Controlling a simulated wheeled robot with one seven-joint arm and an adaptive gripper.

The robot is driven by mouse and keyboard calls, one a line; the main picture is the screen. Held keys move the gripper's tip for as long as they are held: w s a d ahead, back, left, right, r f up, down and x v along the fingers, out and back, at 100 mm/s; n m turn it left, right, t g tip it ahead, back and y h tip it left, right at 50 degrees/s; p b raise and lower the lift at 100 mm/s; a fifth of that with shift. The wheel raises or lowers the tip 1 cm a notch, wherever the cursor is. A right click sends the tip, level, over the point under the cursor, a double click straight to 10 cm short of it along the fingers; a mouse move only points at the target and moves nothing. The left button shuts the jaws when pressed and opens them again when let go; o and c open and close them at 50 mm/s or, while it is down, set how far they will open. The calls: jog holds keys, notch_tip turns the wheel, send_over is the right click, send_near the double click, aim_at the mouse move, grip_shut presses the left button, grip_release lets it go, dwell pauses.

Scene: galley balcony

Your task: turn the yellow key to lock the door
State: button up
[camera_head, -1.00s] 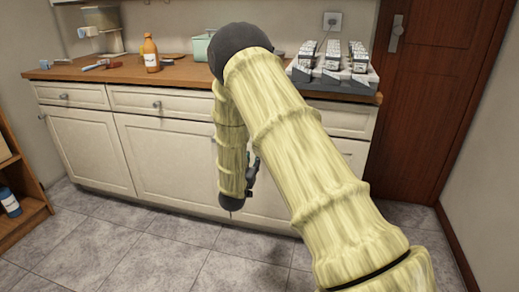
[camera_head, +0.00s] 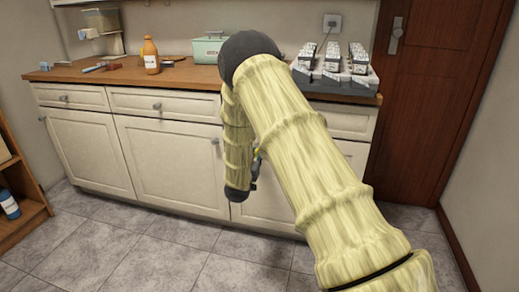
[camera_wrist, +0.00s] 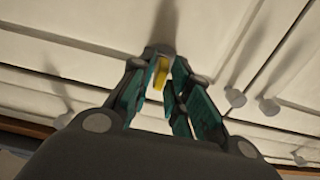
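The yellow key (camera_wrist: 159,77) sticks out from a grey lock (camera_wrist: 158,51) on a cream cabinet door in the wrist view. A small bit of the key's yellow (camera_head: 256,152) shows beside my arm in the head view. My gripper (camera_wrist: 164,72) has its teal-padded fingers apart, one on each side of the key. A gap shows between the key and the right finger; whether the left finger touches it I cannot tell. In the head view my gripper (camera_head: 254,172) is mostly hidden behind my arm, close to the cabinet front (camera_head: 268,208).
Several round knobs (camera_wrist: 235,97) stand out from the cabinet fronts near my gripper. The wooden countertop (camera_head: 190,76) above holds an orange bottle (camera_head: 150,58), a green box (camera_head: 207,48) and a grey rack (camera_head: 335,78). The tiled floor (camera_head: 150,255) in front is clear.

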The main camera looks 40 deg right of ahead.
grip_shut()
jog(key=shift+r+p, duration=0.15)
jog(key=shift+p, duration=0.15)
jog(key=shift+n+p, duration=1.95)
jog(key=shift+n, duration=0.65)
